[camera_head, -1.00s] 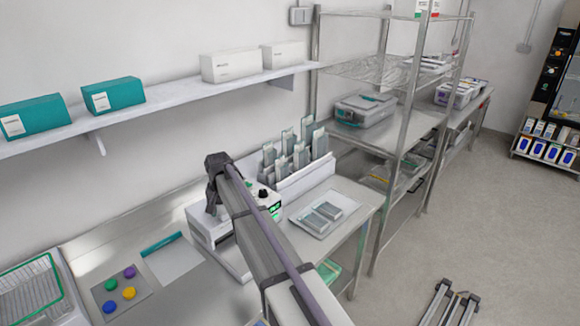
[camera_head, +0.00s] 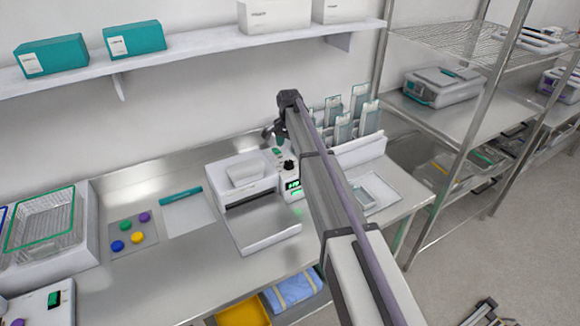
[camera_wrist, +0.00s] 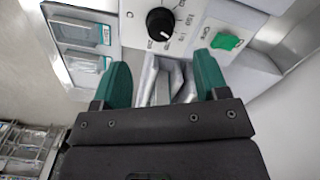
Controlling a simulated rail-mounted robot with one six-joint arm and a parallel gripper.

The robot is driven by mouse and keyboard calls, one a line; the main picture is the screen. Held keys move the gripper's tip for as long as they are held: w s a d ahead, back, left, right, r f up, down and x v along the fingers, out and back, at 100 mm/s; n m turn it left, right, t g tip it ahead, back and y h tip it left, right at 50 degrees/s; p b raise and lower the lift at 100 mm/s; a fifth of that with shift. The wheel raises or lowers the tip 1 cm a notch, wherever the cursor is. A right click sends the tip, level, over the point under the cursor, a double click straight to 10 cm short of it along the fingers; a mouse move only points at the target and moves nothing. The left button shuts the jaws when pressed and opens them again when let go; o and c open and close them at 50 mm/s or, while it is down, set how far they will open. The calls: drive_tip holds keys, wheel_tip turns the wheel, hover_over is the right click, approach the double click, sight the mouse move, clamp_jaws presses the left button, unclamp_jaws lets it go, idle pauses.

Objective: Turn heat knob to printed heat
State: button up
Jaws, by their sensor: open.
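The heat knob (camera_wrist: 159,21) is a round black dial with a white pointer mark. Printed numbers ring it on a white panel (camera_wrist: 190,12) at the top of the wrist view. I see no contact with the knob. In the head view my gripper (camera_head: 272,133) is partly hidden behind my arm.
A green rocker switch (camera_wrist: 227,41) sits close by the knob. Clear pouches stand in a rack (camera_head: 360,150) beside the sealer, and a tray (camera_head: 385,190) lies in front. Coloured round pieces lie on a mat (camera_head: 130,234) to the left. A shelf (camera_head: 200,54) runs above the bench.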

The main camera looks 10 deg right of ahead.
sight(289, 162)
wheel_tip(289, 162, down, 8)
drive_tip(key=b, duration=0.6)
drive_tip(key=shift+f+b, duration=0.1)
drive_tip(key=shift+b, duration=0.2)
drive_tip(key=shift+c, duration=0.3)
drive_tip(key=c, duration=0.9)
drive_tip(key=shift+o, duration=0.2)
